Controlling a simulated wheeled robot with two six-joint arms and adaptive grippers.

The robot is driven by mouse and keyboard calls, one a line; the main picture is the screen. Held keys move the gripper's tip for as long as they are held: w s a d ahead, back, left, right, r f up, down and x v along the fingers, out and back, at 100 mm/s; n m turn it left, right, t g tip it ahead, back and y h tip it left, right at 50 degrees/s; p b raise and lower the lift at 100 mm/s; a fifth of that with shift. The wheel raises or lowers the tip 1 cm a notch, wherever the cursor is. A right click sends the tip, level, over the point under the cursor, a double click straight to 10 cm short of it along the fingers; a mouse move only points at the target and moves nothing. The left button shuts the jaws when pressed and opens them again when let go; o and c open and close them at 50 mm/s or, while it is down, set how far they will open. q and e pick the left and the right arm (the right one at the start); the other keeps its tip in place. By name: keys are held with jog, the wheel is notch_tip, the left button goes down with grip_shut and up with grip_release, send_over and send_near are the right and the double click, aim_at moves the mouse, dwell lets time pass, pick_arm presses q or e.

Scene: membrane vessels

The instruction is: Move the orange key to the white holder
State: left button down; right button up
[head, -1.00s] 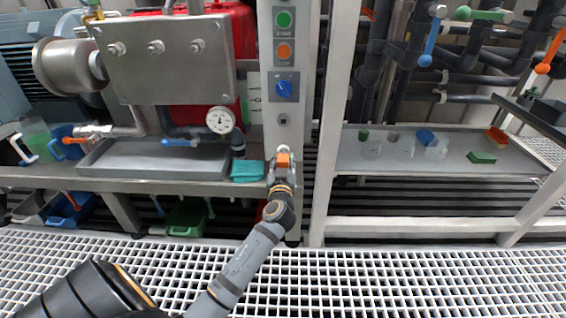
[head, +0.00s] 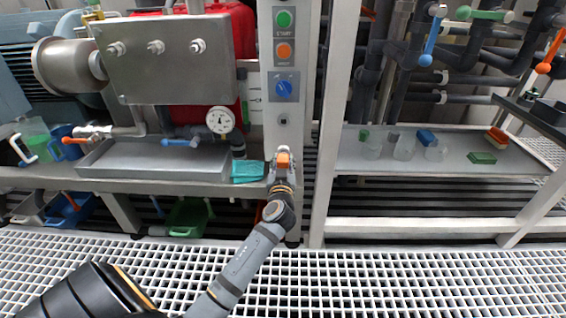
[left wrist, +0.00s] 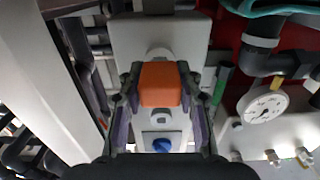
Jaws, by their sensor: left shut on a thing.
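The orange key (head: 283,160) is a small orange block at the front of the white column, below its switch panel. My left gripper (head: 282,171) is shut on it. In the left wrist view the orange key (left wrist: 160,84) sits between the two dark fingers of my left gripper (left wrist: 161,98). A white block (left wrist: 185,38) with a round stub lies behind the key there; I cannot tell whether it is the white holder. My fingers hide the lower part of the key. My right gripper is out of view.
The column carries a green button (head: 284,19), an orange button (head: 285,51) and a blue knob (head: 284,88). A teal cloth (head: 248,171) lies left of the gripper. A pressure gauge (head: 220,120) stands near. The right shelf (head: 450,169) holds glassware and small blocks.

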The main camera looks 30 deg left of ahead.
pick_arm(q)
jog(key=shift+w+a, duration=0.25)
jog(key=shift+w, duration=0.2)
jog(key=c, duration=0.8)
grip_release()
jog(key=v, duration=1.2)
jog(key=shift+w, duration=0.1)
